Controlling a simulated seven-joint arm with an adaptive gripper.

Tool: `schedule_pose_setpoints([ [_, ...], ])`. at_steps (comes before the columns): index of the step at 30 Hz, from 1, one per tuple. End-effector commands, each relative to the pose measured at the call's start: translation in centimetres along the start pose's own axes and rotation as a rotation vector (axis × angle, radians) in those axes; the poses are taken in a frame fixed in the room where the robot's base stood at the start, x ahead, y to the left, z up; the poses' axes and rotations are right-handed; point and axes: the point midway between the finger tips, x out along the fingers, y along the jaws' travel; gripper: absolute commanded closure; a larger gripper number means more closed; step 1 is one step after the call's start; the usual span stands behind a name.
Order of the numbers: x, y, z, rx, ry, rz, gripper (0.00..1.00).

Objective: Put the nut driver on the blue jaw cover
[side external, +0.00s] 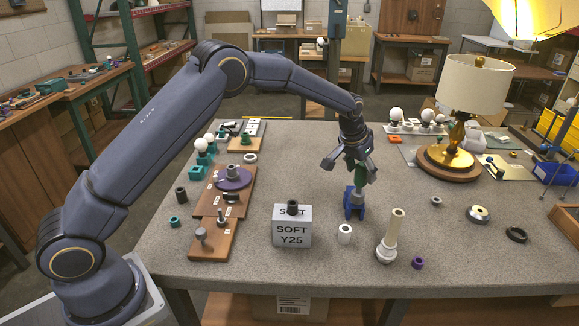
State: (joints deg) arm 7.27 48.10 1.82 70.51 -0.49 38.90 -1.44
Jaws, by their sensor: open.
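The blue jaw cover (354,207) stands on the grey table, right of the middle. A green upright piece, which looks like the handle of the nut driver (360,174), rises directly above it. Its lower end meets or overlaps the top of the blue jaw cover; I cannot tell how it is seated. My gripper (350,172) points down from above with its fingers spread, one on each side of the green handle. The fingers look apart from the handle. The upper end of the handle is hidden by my gripper.
A grey SOFT Y25 block (291,232) stands to the left, a white cylinder (345,234) and a cream stepped post (392,236) in front. Brown boards with parts (217,215) lie at left. A lamp (460,130) stands at back right. The table's centre right is fairly clear.

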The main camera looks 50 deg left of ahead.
Motion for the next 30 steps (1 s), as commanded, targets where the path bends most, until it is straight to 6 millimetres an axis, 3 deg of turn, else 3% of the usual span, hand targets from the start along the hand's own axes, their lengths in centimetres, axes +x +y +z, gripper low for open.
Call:
schedule_pose_setpoints([
  [9, -7.3, 0.0, 0.0, 0.000, 0.003, 0.000, 0.39],
  [17, -10.6, 0.0, 0.1, -0.001, 0.002, 0.000, 0.39],
  [20, -13.0, -0.5, 0.9, -0.007, 0.009, 0.000, 0.39],
  [23, -17.4, -1.3, 3.1, -0.018, 0.023, -0.001, 0.39],
  [25, -21.1, -1.8, 5.8, -0.027, 0.034, -0.001, 0.39],
  [30, -28.2, -2.9, 14.7, -0.048, 0.061, -0.006, 0.39],
])
